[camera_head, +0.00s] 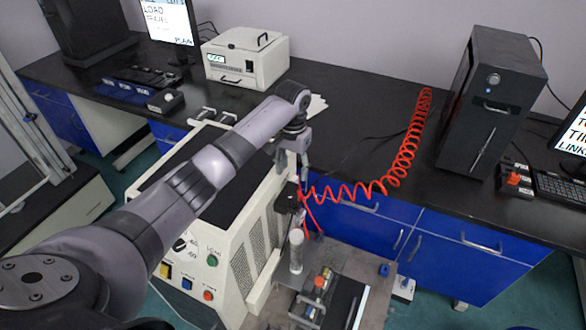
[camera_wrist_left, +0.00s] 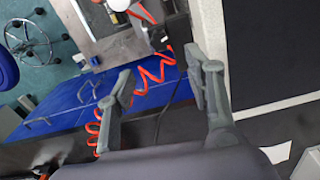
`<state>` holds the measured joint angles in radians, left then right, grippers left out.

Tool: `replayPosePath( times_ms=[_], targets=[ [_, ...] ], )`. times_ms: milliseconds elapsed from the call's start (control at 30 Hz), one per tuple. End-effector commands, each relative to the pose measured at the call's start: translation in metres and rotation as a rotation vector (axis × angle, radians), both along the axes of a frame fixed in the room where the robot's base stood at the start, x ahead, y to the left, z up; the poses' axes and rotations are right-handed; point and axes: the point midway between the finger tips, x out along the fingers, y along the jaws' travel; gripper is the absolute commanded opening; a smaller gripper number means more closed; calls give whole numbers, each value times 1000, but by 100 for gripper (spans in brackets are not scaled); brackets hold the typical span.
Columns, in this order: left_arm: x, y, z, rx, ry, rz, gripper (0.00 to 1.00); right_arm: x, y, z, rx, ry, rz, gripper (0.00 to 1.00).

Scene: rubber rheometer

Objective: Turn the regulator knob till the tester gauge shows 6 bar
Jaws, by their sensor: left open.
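My left gripper (camera_head: 292,160) is above the back right side of the cream tester (camera_head: 240,255). In the left wrist view its two fingers (camera_wrist_left: 160,76) are apart with nothing between them; the red coiled hose (camera_wrist_left: 150,92) passes behind them. A small dark fitting (camera_head: 288,198), perhaps the regulator, is on the tester's side just below the gripper, apart from it. A dark fitting also shows in the left wrist view (camera_wrist_left: 157,38), beyond the fingertips. A round dial (camera_head: 180,244) on the tester's front is partly hidden by my arm. I cannot read any pressure.
The red hose (camera_head: 375,188) coils across the black bench. A clear cylinder (camera_head: 296,252) stands beside the tester on a grey table (camera_head: 345,265). A black computer tower (camera_head: 490,105) and a white box instrument (camera_head: 245,58) stand on the bench.

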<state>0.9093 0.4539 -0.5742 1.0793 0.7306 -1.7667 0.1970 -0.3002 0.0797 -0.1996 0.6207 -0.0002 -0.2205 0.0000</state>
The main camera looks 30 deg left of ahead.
Motion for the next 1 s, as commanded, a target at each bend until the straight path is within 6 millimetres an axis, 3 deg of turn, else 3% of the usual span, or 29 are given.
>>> replayPosePath(
  times_ms=[233, 367, 533, 733, 867, 1000],
  targets=[
    [0, 0, 0, 0, -1, 6, 48, 0, 0, -2, 0, 0, 0, 40],
    [5, -1, 6, -1, -8, 103, 48, 0, 0, -24, 0, 0, 0, 40],
    [5, -2, 27, -3, -7, 319, 48, 0, 0, -57, 0, 0, 0, 40],
    [1, -2, 42, 1, 0, 445, 48, 0, 0, -66, 1, 0, 0, 40],
    [1, -3, 32, 1, 4, 451, 48, 0, 0, -61, 1, 0, 0, 40],
    [0, -3, 5, 2, 5, 449, 48, 0, 0, -57, 1, 0, 0, 40]
  ],
)
